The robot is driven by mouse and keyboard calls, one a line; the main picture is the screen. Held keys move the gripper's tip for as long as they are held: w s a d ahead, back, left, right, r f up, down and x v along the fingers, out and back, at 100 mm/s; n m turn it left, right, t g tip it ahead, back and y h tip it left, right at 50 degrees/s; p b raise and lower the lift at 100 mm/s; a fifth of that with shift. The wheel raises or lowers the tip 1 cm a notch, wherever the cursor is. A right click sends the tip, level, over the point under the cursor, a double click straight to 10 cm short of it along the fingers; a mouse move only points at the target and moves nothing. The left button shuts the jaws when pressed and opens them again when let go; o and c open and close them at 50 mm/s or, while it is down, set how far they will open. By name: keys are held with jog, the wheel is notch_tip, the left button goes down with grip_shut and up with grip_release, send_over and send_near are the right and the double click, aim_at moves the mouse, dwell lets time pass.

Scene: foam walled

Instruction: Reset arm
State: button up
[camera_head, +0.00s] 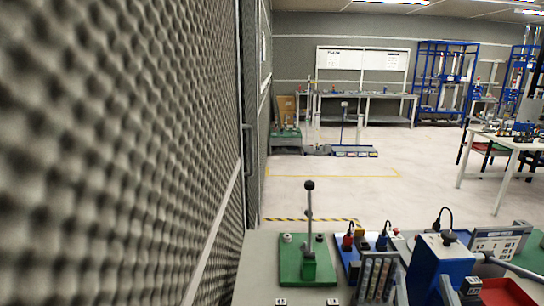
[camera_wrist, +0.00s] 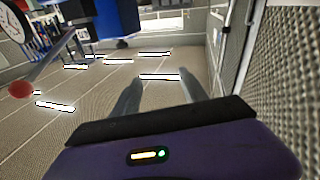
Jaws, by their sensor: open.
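My gripper (camera_wrist: 158,92) shows only in the wrist view. Its two grey fingers stand apart at the middle of the picture, with nothing between them. The purple gripper body with a small lit green light fills the bottom of that view. Beyond the fingers is a pale surface with bright white strips (camera_wrist: 160,77), and the view looks tilted. The arm and gripper do not show in the head view.
A grey foam wall (camera_head: 110,150) stands close on the left, also at the right of the wrist view (camera_wrist: 285,70). A bench (camera_head: 258,270) in front holds a green plate with a lever (camera_head: 309,250), a blue box (camera_head: 440,268) and a red tray (camera_head: 508,292). Open floor (camera_head: 400,195) lies beyond.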

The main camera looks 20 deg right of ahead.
jog(key=s+a+f+n+t+y, duration=0.1)
jog(key=a+f+n+t+y, duration=0.1)
jog(key=a+f+n+y, duration=0.4)
jog(key=s+a+f+y, duration=0.2)
jog(key=s+a+f, duration=0.1)
jog(key=s, duration=0.4)
jog(key=s+a+f+y, duration=0.2)
jog(key=s+a+f, duration=0.1)
jog(key=s, duration=0.4)
jog(key=shift+s+a+f, duration=0.15)
jog(key=shift+s+a, duration=0.15)
jog(key=shift+a, duration=0.2)
jog(key=s+f+g, duration=0.1)
jog(key=s, duration=0.2)
jog(key=s+f+g, duration=0.1)
jog(key=s+f, duration=0.1)
jog(key=s, duration=0.1)
jog(key=s+f+g, duration=0.1)
jog(key=s, duration=0.2)
jog(key=shift+s+f+m, duration=0.3)
jog(key=shift+f+m, duration=0.05)
jog(key=shift+m, duration=0.05)
jog(key=shift+c, duration=0.2)
